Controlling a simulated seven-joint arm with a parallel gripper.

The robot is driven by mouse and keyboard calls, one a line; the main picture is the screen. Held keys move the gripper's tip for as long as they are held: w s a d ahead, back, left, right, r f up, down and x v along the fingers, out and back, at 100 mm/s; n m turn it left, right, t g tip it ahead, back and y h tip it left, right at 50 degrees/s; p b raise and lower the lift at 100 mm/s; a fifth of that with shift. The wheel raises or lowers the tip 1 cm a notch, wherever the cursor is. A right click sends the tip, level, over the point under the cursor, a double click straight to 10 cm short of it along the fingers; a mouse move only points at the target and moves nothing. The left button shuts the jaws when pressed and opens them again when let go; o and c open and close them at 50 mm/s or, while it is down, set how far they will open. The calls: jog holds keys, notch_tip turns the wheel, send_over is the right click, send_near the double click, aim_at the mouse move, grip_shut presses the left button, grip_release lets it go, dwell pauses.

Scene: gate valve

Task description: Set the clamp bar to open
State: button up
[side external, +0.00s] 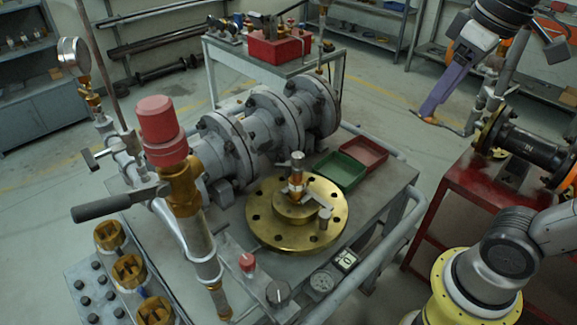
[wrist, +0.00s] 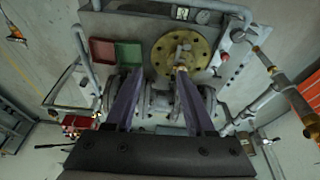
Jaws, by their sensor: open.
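A round brass flange (side external: 265,228) lies flat on the grey cart, with a brass hub and a silver spindle at its centre. A small silver bar (side external: 313,199), which looks like the clamp bar, runs from the spindle to a short peg at the front right. In the wrist view the flange (wrist: 160,53) is at top centre, and the bar (wrist: 183,50) is small and hard to make out. My gripper (side external: 432,112) is at upper right, well away from the flange. In the wrist view its purple fingers (wrist: 159,78) are apart with nothing held between them.
Grey flanged pipework (side external: 262,125) stands behind the flange. A red-capped brass valve (side external: 180,170) with a dark lever rises at left. Green (side external: 341,171) and red (side external: 363,153) trays lie right of the flange. A red stand (side external: 470,205) carries black pipe at right.

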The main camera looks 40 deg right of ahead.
jog(key=w+a+r+g, duration=0.1)
jog(key=w+r+g, duration=0.1)
jog(key=w+r, duration=0.45)
jog(key=n+g, duration=0.1)
jog(key=g, duration=0.3)
send_over(287, 162)
jog(key=w+d, duration=0.1)
jog(key=w+f+x, duration=0.1)
jog(key=w+x, duration=0.1)
jog(key=x, duration=0.8)
jog(key=w+a+f+g, duration=0.2)
jog(key=w+f, duration=0.2)
jog(key=f, duration=0.6)
jog(key=shift+n+h, duration=0.4)
jog(key=x, duration=1.3)
jog(key=shift+d, duration=0.15)
grip_shut()
